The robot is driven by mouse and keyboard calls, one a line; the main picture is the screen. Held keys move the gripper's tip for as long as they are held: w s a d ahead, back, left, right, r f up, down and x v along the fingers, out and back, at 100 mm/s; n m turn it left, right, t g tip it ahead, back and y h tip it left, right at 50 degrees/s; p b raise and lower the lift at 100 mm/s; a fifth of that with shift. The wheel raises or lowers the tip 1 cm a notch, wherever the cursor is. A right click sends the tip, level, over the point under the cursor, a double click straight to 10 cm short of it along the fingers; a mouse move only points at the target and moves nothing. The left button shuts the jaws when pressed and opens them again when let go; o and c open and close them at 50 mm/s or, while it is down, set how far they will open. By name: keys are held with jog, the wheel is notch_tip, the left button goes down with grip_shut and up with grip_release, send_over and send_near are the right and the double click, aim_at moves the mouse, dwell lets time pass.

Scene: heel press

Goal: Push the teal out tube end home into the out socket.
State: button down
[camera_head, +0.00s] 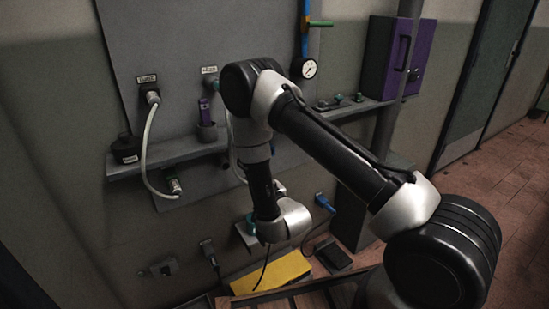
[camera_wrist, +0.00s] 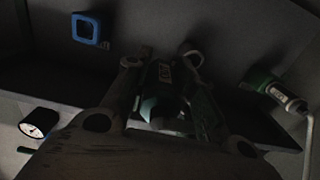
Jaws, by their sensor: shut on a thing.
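In the dark wrist view, my gripper (camera_wrist: 165,66) is shut on a dark teal piece (camera_wrist: 158,106), which I take for the out tube end. I cannot make out the out socket or how deep the end sits. A bit of teal (camera_head: 251,224) shows at the left edge of my wrist.
A green-and-white connector (camera_wrist: 283,94) with a pale tube is at right in the wrist view. The head view shows a white hose (camera_head: 146,140) looping down at left, a purple cabinet (camera_head: 388,62), a gauge (camera_head: 309,68) and a yellow block (camera_head: 272,271) below my wrist.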

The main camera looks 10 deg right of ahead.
jog(key=s+a, duration=0.2)
jog(key=a, duration=0.4)
dwell(0.3)
jog(key=shift+w, duration=0.1)
jog(key=shift+x, duration=2.35)
jog(key=shift+x, duration=1.55)
jog(key=c, duration=1.1)
grip_release()
